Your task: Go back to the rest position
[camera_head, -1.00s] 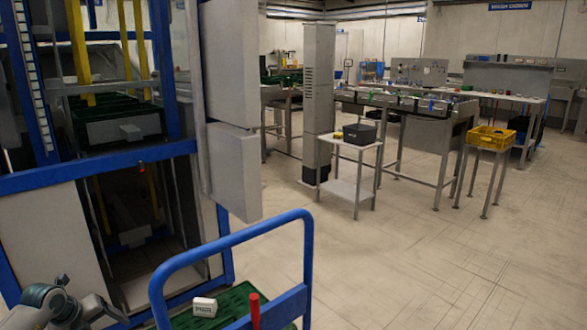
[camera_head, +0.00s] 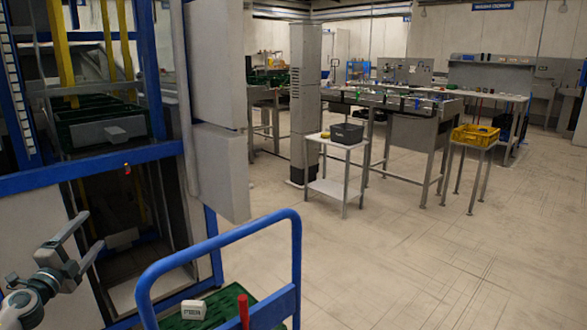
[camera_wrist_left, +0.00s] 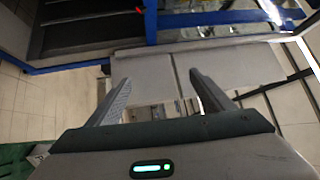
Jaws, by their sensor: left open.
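My left gripper (camera_head: 80,240) is at the lower left of the head view, in front of the blue-framed crate conveyor (camera_head: 95,172). Its two fingers are spread apart with nothing between them. In the left wrist view the open fingers (camera_wrist_left: 160,95) point toward grey panels of the conveyor, and the space between them is empty. My right gripper is not in view.
A trolley with a blue handle (camera_head: 222,236) stands close in front, with a green crate (camera_head: 232,298), a white box (camera_head: 194,310) and a red post (camera_head: 243,308). Grey panels (camera_head: 220,165) stick out from the conveyor. The floor at right is clear.

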